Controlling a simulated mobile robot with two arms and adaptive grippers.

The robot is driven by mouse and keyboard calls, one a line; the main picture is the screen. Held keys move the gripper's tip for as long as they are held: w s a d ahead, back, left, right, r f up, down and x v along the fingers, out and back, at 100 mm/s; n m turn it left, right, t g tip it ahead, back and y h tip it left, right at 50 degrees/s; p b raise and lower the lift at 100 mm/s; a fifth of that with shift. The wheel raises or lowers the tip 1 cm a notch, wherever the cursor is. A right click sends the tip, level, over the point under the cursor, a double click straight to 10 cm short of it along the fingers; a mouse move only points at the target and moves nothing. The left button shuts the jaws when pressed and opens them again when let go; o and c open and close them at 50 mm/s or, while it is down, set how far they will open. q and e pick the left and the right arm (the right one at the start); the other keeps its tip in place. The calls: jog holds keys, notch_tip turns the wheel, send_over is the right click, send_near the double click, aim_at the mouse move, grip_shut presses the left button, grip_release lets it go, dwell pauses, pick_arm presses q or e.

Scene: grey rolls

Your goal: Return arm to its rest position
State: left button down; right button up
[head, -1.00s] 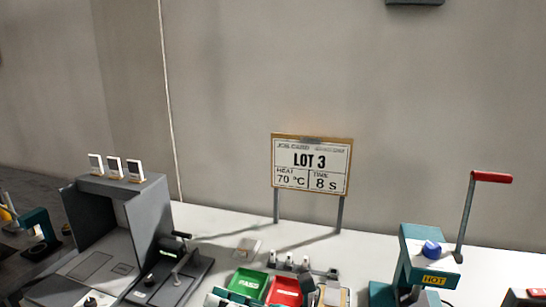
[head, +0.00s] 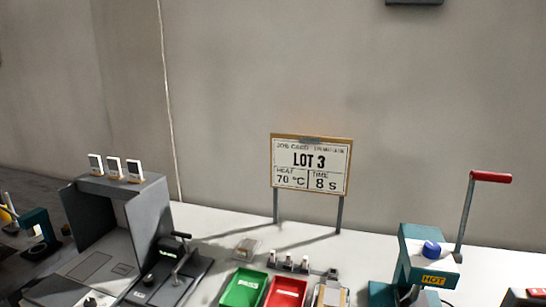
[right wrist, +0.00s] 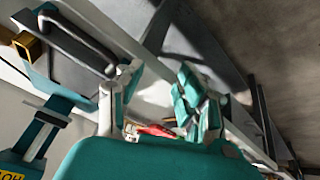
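My right gripper (right wrist: 157,88) shows in the right wrist view, with its two teal-and-grey fingers apart and nothing seen between them. It is out of the head view. Beyond the fingers, the right wrist view is tilted and shows bench items close by. My left gripper is in neither view. In the head view, the bench (head: 225,220) carries a green tray (head: 243,289) and a red tray (head: 286,293), side by side at the bottom. No arm covers them.
A grey booth (head: 150,220) stands left. A LOT 3 card (head: 311,165) on posts reads 70 °C and 8 s. A teal press (head: 412,262) marked HOT, with a red-handled lever (head: 490,177), stands right.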

jog(key=s+f+g, duration=0.1)
jog(key=s+g, duration=0.1)
jog(key=s, duration=0.4)
notch_tip(320, 180, down, 26)
jog(key=f+g, duration=0.1)
jog(key=s+d+f+g, duration=0.1)
jog(key=s+d+f, duration=0.1)
jog(key=s+f, duration=1.3)
jog(key=shift+s+d+f+g, duration=0.3)
jog(key=shift+s+d+f, duration=0.1)
jog(key=shift+s, duration=0.55)
